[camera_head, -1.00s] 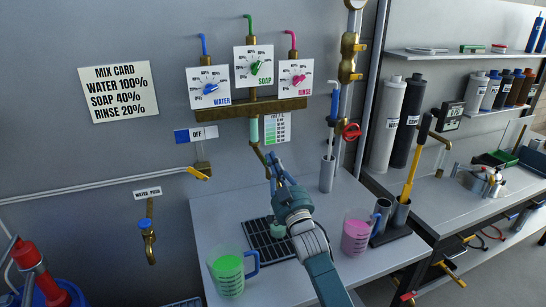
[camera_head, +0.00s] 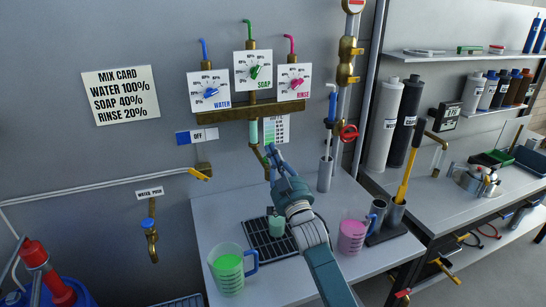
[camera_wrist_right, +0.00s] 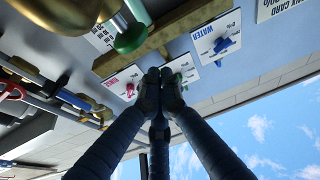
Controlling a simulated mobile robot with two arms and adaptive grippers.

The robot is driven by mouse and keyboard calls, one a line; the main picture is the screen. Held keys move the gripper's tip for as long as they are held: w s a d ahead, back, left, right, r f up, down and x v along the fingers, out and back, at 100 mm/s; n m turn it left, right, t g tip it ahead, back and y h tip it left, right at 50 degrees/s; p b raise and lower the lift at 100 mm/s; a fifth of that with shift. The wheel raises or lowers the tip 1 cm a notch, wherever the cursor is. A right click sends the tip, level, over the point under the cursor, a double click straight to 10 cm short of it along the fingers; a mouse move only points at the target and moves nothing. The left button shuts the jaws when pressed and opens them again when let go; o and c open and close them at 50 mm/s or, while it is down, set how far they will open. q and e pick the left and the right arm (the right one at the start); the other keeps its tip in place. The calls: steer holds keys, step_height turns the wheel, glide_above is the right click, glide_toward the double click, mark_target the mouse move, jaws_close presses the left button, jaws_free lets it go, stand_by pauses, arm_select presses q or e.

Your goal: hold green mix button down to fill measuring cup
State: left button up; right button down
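The green measuring cup (camera_head: 228,268) stands on the bench left of the drain grate (camera_head: 262,250). A small teal cup-like vessel (camera_head: 277,226) stands on the grate, partly behind my right arm. My right gripper (camera_head: 271,152) is raised in front of the mixing panel, just below and right of the pale green tube (camera_head: 254,131). In the right wrist view its dark fingertips (camera_wrist_right: 160,76) are together, with nothing visible between them. That view also shows a rounded green button-like part (camera_wrist_right: 131,40) beside the brass bar, apart from the fingers. My left gripper is not in view.
WATER (camera_head: 210,91), SOAP (camera_head: 254,72) and RINSE (camera_head: 293,82) dials sit above the brass bar (camera_head: 240,107). A pink-filled cup (camera_head: 352,234) stands right of my arm.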

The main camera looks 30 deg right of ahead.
steer(key=b+v, duration=0.2)
steer(key=v, duration=0.7)
steer(key=shift+f, duration=0.25)
steer(key=shift+s, duration=0.1)
